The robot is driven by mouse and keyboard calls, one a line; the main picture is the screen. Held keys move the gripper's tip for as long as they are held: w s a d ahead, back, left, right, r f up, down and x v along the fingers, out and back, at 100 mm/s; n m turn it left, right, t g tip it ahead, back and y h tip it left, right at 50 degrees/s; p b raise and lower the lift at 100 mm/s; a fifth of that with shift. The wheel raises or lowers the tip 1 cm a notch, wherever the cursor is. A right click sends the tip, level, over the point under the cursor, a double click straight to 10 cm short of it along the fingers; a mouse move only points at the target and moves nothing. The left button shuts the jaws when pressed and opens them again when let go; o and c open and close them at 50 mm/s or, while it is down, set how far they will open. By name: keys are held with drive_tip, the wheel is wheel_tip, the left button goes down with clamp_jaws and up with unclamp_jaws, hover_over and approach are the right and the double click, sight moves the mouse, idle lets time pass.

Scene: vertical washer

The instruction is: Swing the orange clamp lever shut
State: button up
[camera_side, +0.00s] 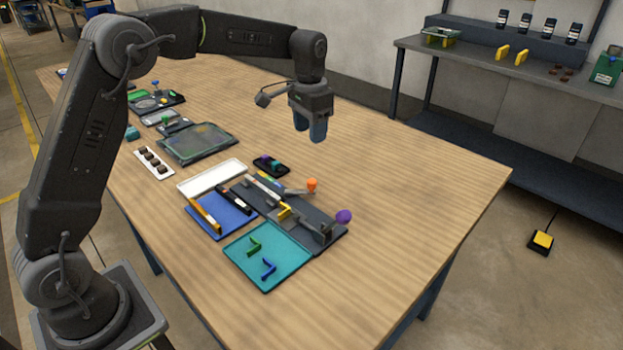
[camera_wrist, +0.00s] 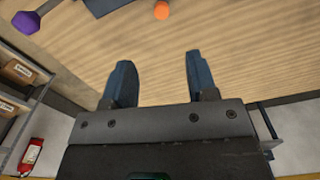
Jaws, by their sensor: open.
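The orange clamp lever knob (camera_side: 312,184) sits at the end of a grey lever that sticks out to the right from the dark fixture plate (camera_side: 262,203) in the side view. In the wrist view the orange knob (camera_wrist: 161,10) shows at the top edge, and its lever is mostly out of frame. My gripper (camera_side: 317,138) hangs in the air above the table, behind and above the orange knob, touching nothing. In the wrist view my gripper (camera_wrist: 158,78) has its two blue fingers apart with only bare table between them.
A purple knob (camera_side: 344,216) stands at the fixture's right end. A teal tray (camera_side: 245,265) with green and blue hooks, a blue tray (camera_side: 213,224) and a white tray (camera_side: 200,180) lie beside the fixture. A small dark tray (camera_side: 283,171) lies behind it. The right table half is clear.

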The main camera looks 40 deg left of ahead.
sight(311, 181)
drive_tip(key=f, duration=1.4)
drive_tip(key=shift+w+f, duration=0.25)
clamp_jaws()
